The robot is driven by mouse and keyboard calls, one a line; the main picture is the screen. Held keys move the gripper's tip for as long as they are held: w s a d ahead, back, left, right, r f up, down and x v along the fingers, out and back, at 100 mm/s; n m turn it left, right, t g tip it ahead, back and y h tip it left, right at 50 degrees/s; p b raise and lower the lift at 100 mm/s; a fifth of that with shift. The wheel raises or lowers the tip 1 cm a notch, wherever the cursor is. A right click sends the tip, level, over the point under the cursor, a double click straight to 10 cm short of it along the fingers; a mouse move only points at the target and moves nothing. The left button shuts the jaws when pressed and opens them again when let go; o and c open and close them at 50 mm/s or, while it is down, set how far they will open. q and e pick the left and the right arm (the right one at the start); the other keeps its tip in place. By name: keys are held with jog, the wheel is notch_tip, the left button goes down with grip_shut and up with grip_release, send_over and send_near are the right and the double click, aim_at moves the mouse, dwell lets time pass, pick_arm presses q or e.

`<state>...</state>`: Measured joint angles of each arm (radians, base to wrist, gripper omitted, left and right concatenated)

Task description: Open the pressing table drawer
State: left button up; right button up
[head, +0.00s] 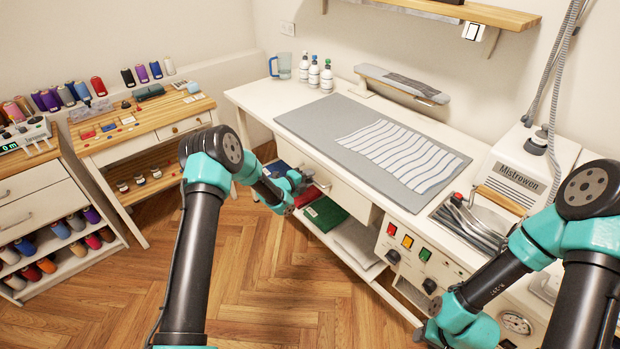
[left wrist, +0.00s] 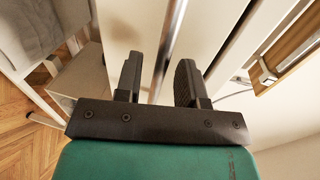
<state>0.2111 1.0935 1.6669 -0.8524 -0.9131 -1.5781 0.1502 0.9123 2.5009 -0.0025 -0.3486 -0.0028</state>
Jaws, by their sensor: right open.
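The pressing table (head: 255,97) is white with a grey pressing mat on top. Its white drawer front (head: 343,190) is under the tabletop, left of the control panel. I cannot tell whether the drawer stands slightly out. My left gripper (head: 304,181) is at the drawer front. In the left wrist view, its two dark fingers (left wrist: 160,80) are apart, on either side of a thin metal handle bar (left wrist: 170,40), with gaps showing.
A shelf below the drawer holds a green folded cloth (head: 325,214) and grey cloth (head: 358,243). The control panel (head: 415,250) has knobs and coloured switches. A striped cloth (head: 400,155) lies on the mat. Wooden floor (head: 270,270) in front is clear.

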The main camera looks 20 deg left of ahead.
pick_arm(q)
jog(key=shift+w+d+f, duration=0.1)
jog(key=shift+w+d, duration=0.2)
jog(key=shift+w, duration=0.15)
grip_shut()
dwell(0.3)
